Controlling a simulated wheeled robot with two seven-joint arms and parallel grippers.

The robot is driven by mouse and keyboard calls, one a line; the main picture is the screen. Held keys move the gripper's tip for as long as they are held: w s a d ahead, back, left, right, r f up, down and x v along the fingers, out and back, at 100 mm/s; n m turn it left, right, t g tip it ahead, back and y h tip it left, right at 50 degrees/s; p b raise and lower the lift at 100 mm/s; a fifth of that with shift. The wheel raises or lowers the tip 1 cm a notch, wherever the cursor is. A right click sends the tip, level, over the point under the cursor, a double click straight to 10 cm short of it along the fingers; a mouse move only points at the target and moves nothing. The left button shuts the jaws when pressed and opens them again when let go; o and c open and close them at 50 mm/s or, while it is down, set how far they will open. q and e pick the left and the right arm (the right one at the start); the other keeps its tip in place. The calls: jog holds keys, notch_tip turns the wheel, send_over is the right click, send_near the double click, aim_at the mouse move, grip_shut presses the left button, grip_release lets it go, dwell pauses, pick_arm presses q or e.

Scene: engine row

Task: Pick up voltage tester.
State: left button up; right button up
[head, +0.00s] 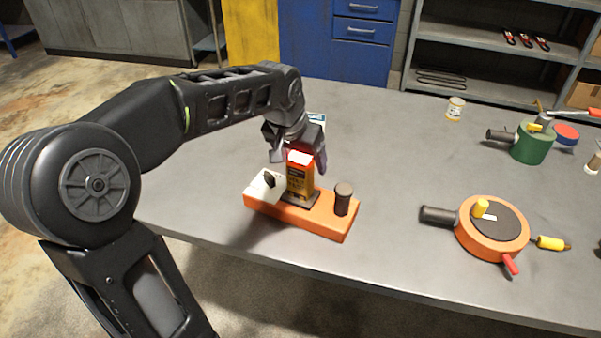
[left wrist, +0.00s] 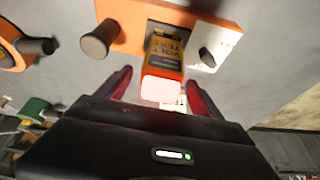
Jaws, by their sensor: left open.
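The voltage tester (head: 300,178) is an orange and dark box with a pale top, standing upright on an orange base block (head: 325,222) on the grey table. My left gripper (head: 296,158) is above and around its top, pointing down. In the left wrist view the tester (left wrist: 163,62) shows "VOLT TEST" lettering, and its pale end sits between the two reddish fingers of the left gripper (left wrist: 160,90). The fingers are apart, with a gap visible on each side of the tester. My right gripper is not in view.
The base block also carries a dark knob (head: 343,198) at right and a white plate (head: 262,188) with a dark switch at left. An orange round device (head: 490,230) and a green one (head: 532,143) stand to the right. A small jar (head: 455,108) is at the back. The table between is clear.

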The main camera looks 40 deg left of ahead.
pick_arm(q)
jog(key=shift+x, duration=0.85)
jog(key=shift+r, duration=0.1)
grip_shut()
dwell(0.5)
